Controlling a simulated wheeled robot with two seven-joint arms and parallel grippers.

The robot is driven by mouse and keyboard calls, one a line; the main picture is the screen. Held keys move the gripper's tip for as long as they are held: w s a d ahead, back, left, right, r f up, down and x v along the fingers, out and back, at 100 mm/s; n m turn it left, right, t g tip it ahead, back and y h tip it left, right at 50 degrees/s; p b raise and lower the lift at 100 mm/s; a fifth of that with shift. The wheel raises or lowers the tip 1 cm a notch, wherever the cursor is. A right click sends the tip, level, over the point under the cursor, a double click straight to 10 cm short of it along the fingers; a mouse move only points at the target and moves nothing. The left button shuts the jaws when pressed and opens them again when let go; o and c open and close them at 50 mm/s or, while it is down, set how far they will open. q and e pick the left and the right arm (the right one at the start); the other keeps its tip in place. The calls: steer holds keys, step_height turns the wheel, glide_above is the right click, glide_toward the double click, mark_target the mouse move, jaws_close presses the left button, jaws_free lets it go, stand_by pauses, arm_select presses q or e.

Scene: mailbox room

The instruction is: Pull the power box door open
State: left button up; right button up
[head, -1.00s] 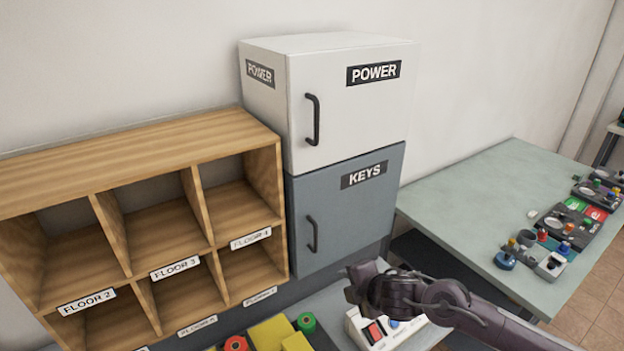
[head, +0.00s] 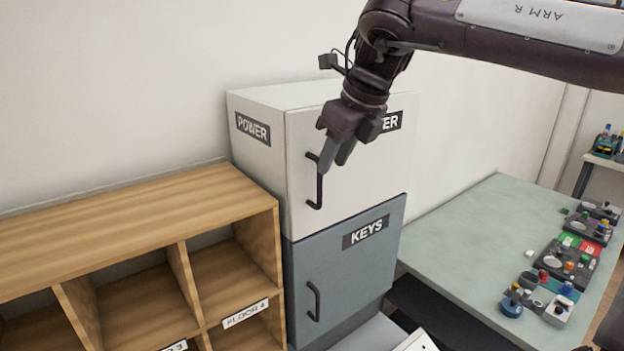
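The power box (head: 258,160) is a white cabinet standing on the grey keys box (head: 345,270). Its door (head: 362,185) looks shut and has a dark vertical handle (head: 319,191) near its left edge. My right gripper (head: 334,167) comes down from above in front of the door. Its fingers are a little apart, and one finger overlaps the upper part of the handle in the picture. I cannot tell whether it touches the handle. The gripper hides part of the POWER label. My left gripper is not in view.
A wooden pigeonhole shelf (head: 130,215) stands to the left of the boxes. A pale green table (head: 465,235) with several small devices is on the right. The wall behind is bare.

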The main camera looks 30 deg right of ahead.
mark_target(319, 202)
steer(key=p+x, duration=0.2)
steer(key=x, duration=0.4)
steer(key=shift+w+a+r, duration=0.1)
steer(key=shift+w+a, duration=0.1)
steer(key=shift+w+a+f, duration=0.1)
steer(key=shift+w+f, duration=0.1)
steer(key=shift+f, duration=0.3)
steer(key=shift+c, duration=0.3)
jaws_close()
